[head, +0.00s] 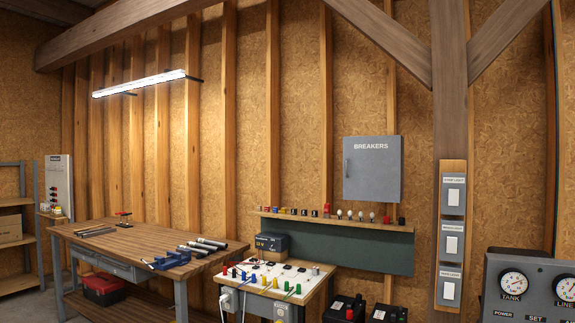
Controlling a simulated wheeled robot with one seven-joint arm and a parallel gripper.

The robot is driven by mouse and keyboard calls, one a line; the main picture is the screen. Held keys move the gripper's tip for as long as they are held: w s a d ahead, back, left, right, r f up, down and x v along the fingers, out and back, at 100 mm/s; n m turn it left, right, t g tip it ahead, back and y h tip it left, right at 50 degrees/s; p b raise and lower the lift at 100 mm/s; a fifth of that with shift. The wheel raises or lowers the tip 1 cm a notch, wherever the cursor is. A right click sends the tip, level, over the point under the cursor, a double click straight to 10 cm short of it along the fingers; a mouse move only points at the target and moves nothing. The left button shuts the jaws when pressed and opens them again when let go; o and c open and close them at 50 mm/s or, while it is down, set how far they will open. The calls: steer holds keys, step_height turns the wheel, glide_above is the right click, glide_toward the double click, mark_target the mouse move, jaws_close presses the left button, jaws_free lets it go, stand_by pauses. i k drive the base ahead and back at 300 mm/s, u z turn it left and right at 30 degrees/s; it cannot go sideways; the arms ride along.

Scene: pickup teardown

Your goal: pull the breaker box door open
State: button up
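The breaker box (372,169) is a grey, flat-fronted box on the back wall, right of centre in the head view. Its door faces me and carries the white word "BREAKERS" near the top. The door looks shut, flush with the box. The inside of the box is hidden. My gripper does not show in this view.
Below the box, a narrow shelf (340,221) holds several small parts. A white-topped test table (272,281) and a wooden workbench (140,243) stand to the left. A post with switches (452,235) and a gauge panel (530,288) stand to the right.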

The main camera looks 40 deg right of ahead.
mark_target(371, 164)
steer(key=i, duration=1.4)
steer(key=z, duration=0.45)
steer(key=i, duration=1.5)
steer(key=z, duration=1.5)
steer(key=i, duration=0.8)
steer(key=z, duration=1.25)
steer(key=i, duration=0.2)
